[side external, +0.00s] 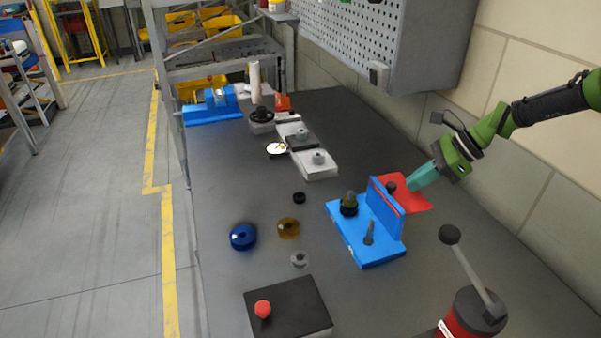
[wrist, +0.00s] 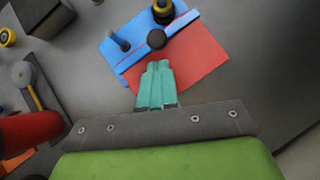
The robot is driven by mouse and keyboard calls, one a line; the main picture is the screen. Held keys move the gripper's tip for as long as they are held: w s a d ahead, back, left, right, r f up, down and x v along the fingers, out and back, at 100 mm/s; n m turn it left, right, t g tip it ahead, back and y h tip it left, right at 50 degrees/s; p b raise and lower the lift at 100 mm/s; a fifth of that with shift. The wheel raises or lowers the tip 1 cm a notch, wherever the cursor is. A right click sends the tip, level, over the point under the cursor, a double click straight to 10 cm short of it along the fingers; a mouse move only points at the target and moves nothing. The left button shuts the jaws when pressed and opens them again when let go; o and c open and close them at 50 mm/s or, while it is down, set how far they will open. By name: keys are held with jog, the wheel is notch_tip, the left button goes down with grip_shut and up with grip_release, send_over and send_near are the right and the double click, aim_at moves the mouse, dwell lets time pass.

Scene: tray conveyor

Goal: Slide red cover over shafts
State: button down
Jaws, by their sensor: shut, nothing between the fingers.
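The red cover (side external: 413,199) is a flat red sheet with a dark round knob (side external: 390,187), right behind the upright wall of the blue fixture (side external: 375,254). In the wrist view the red cover (wrist: 192,68) lies under my fingertips, and its knob (wrist: 156,39) is just beyond them. Two shafts stand on the front side of the blue fixture: a bare grey shaft (side external: 369,234) and a shaft with a dark and yellow collar (side external: 349,205). My gripper (side external: 414,183) is shut and empty, close to the cover; whether it touches is unclear.
A blue ring (side external: 243,237), a brown ring (side external: 288,228), a black ring (side external: 299,198) and a grey ring (side external: 299,259) lie left of the fixture. A black box with a red button (side external: 263,308) and a lever (side external: 470,265) stand nearer. Grey blocks (side external: 307,155) stand farther back.

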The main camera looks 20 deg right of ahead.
jog(key=shift+w+a+f, duration=0.1)
jog(key=shift+w+a, duration=0.3)
jog(key=shift+a, duration=0.3)
jog(key=a, duration=0.7)
jog(key=shift+a, duration=0.15)
jog(key=shift+s, duration=0.1)
jog(key=d, duration=0.1)
jog(key=s+d, duration=0.1)
jog(key=d, duration=0.1)
jog(key=shift+s+d+r, duration=0.2)
jog(key=shift+r, duration=0.1)
jog(key=v, duration=1)
jog(key=shift+s+d, duration=0.15)
jog(key=shift+d, duration=0.1)
